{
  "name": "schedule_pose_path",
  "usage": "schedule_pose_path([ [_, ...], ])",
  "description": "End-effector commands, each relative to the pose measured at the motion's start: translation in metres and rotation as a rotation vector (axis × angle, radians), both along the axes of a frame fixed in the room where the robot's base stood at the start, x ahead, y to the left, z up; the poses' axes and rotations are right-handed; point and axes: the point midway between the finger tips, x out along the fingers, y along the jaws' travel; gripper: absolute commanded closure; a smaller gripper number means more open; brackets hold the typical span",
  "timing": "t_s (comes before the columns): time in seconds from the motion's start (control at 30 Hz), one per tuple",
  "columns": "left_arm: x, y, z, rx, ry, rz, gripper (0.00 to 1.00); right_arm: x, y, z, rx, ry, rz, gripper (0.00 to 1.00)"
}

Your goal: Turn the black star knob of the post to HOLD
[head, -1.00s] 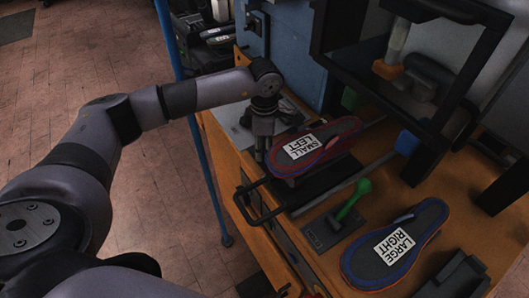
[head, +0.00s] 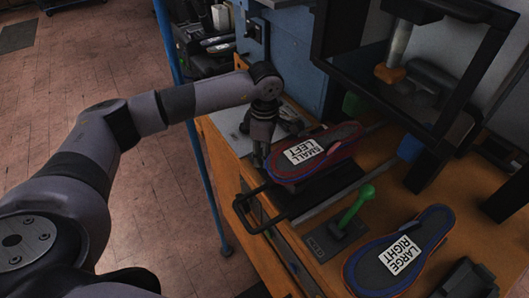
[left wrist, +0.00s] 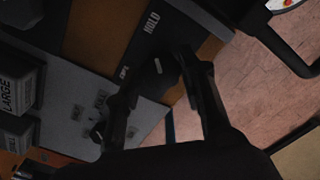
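The black star knob (left wrist: 157,75) shows in the left wrist view with a short white mark on its top. The word HOLD (left wrist: 152,22) is printed on the dark plate above it, and another label, partly covered, is at its left. My left gripper (left wrist: 165,72) has one finger on each side of the knob. Dark fingers against a dark knob hide whether they touch it. In the head view my left gripper (head: 262,158) points down beside the SMALL LEFT insole (head: 330,143), and the knob cannot be made out there. My right gripper is not in view.
A LARGE RIGHT insole (head: 425,230) lies on the orange bench. A green lever (head: 355,207) stands between the insoles. A black handle bar (head: 250,212) sticks out at the bench's front edge. A black press frame (head: 437,125) rises at the back right.

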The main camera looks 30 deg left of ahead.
Motion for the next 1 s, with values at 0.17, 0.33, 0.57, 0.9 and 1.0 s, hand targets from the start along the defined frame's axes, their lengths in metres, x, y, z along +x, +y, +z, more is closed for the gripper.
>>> schedule_pose_path([
  [0.17, 0.0, 0.0, -0.001, 0.001, 0.001, 0.001, 0.5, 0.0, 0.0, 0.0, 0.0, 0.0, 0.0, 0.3],
  [0.33, -0.001, 0.0, -0.001, 0.0, 0.003, 0.001, 0.46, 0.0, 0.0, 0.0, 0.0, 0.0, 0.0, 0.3],
  [0.57, -0.001, 0.0, 0.002, 0.0, 0.002, 0.001, 0.46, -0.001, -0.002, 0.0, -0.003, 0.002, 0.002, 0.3],
  [0.9, 0.001, 0.0, 0.062, 0.0, -0.002, 0.0, 0.46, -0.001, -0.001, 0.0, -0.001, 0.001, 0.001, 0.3],
  [1.0, 0.0, 0.0, 0.083, 0.0, -0.002, 0.001, 0.46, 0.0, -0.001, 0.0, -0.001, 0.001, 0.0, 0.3],
])
